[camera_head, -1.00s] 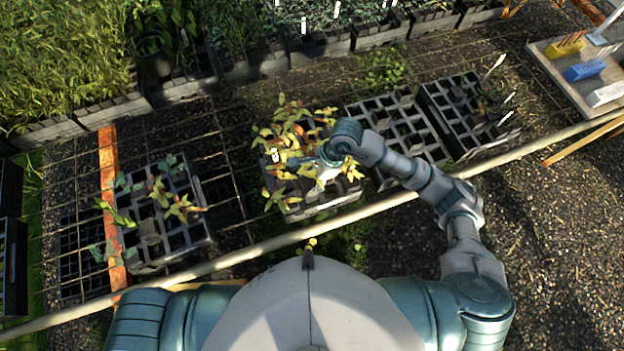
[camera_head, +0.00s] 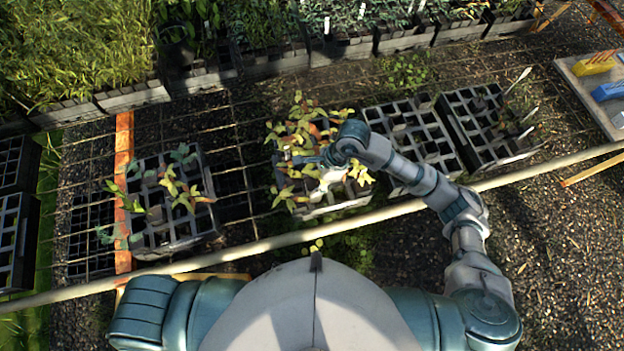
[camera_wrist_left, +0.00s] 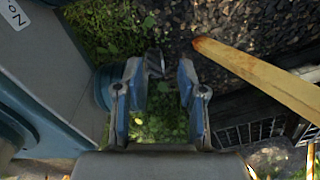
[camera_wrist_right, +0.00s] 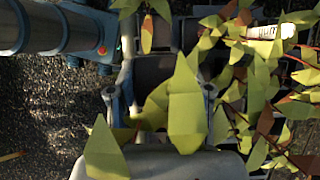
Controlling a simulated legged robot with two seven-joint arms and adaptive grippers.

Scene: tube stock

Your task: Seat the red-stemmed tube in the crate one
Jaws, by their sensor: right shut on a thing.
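My right gripper (camera_head: 308,160) is over the crate of yellow-leaved plants (camera_head: 322,208) in the head view. In the right wrist view it is shut on a plant with yellow-green leaves (camera_wrist_right: 187,105), taken to be the red-stemmed tube. Leaves hide the grip and most of the stem, and I cannot tell whether the tube is clear of its cell. Reddish stems show among the neighbouring leaves. My left gripper (camera_wrist_left: 160,75) is open and empty above greenery in the left wrist view. Which crate is crate one cannot be told.
A partly filled crate (camera_head: 150,240) stands at left. A mostly empty crate (camera_head: 412,140) and another crate (camera_head: 478,133) stand at right. A pale pole (camera_head: 240,254) crosses in front. A table (camera_head: 590,85) with coloured blocks is at far right.

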